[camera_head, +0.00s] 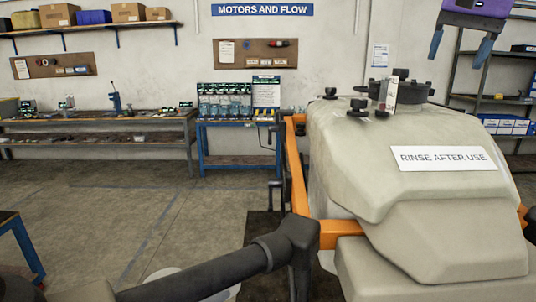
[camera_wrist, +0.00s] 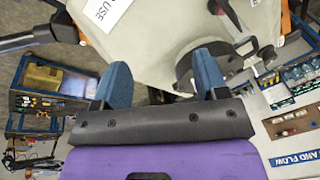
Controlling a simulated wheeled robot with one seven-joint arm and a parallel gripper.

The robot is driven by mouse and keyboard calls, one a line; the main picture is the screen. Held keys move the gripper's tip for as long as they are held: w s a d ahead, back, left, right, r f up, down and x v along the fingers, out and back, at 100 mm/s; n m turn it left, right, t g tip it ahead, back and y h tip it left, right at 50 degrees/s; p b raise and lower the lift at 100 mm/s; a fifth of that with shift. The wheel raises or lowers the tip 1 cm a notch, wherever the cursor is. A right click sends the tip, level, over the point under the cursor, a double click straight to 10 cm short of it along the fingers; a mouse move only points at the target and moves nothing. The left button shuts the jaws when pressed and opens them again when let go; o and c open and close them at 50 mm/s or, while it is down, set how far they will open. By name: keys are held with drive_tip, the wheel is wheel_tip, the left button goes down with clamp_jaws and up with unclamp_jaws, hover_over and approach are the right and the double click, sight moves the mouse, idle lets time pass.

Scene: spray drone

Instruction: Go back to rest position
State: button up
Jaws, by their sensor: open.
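My gripper (camera_head: 464,44) hangs at the upper right of the head view, with a purple body and two blue fingers pointing down. Its fingers are spread apart with nothing between them. In the wrist view my gripper (camera_wrist: 158,82) also shows open and empty. The beige spray tank (camera_head: 430,230) with a "RINSE AFTER USE" label (camera_head: 443,158) stands below and to the left of the gripper, apart from it. On its top are a round black lid (camera_head: 418,90) and several black knobs. A small pale box-like item (camera_head: 388,92) stands upright beside the lid.
An orange frame (camera_head: 296,170) and a thick black drone arm (camera_head: 215,275) surround the tank's left side. A blue bench (camera_head: 238,128) and a long workbench (camera_head: 95,125) stand by the back wall. Shelves (camera_head: 475,98) stand behind the gripper. The floor (camera_head: 90,215) at left is mostly clear.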

drive_tip(key=s+a+f+n+t, duration=0.2)
drive_tip(key=s+f+n, duration=0.4)
drive_tip(key=s+f, duration=1.3)
drive_tip(key=shift+s+a+f+n+h, duration=0.15)
drive_tip(key=shift+a+f+n+h, duration=0.15)
drive_tip(key=shift+f, duration=0.5)
